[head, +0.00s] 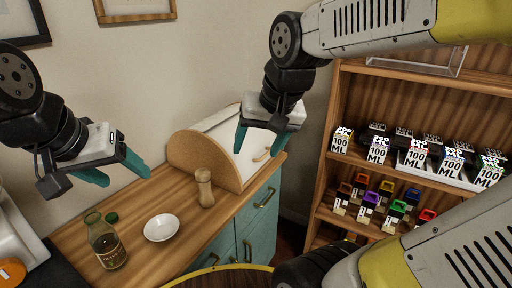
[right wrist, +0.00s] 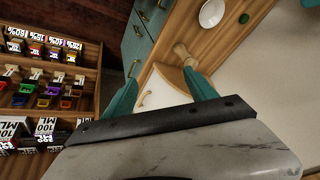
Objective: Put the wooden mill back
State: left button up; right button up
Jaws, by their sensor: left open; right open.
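The wooden mill (head: 204,188) stands upright on the wooden counter (head: 180,200), in front of a bread box (head: 215,145) with a wooden side. It also shows in the right wrist view (right wrist: 184,54), partly hidden behind a fingertip. My right gripper (head: 266,143) is open and empty, in the air above and to the right of the mill. In its wrist view (right wrist: 160,95) the teal fingers are spread apart. My left gripper (head: 122,173) is open and empty, above the counter to the left of the mill.
A white bowl (head: 161,228), a glass bottle (head: 107,246) and a small green lid (head: 112,218) are on the counter, left of the mill. A shelf unit (head: 345,92) with several boxes and small coloured bottles stands at the right. Teal cabinet doors (head: 252,232) are below the counter.

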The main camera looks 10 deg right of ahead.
jog(key=shift+s+d+n+t, duration=0.25)
jog(key=shift+s+n, duration=0.1)
jog(key=shift+s, duration=0.3)
jog(key=shift+s+d+n+t, duration=0.2)
jog(key=shift+s+n, duration=0.1)
jog(key=shift+s, duration=0.35)
jog(key=shift+s+d+n+t, duration=0.25)
jog(key=shift+s+n, duration=0.1)
jog(key=shift+s, duration=0.3)
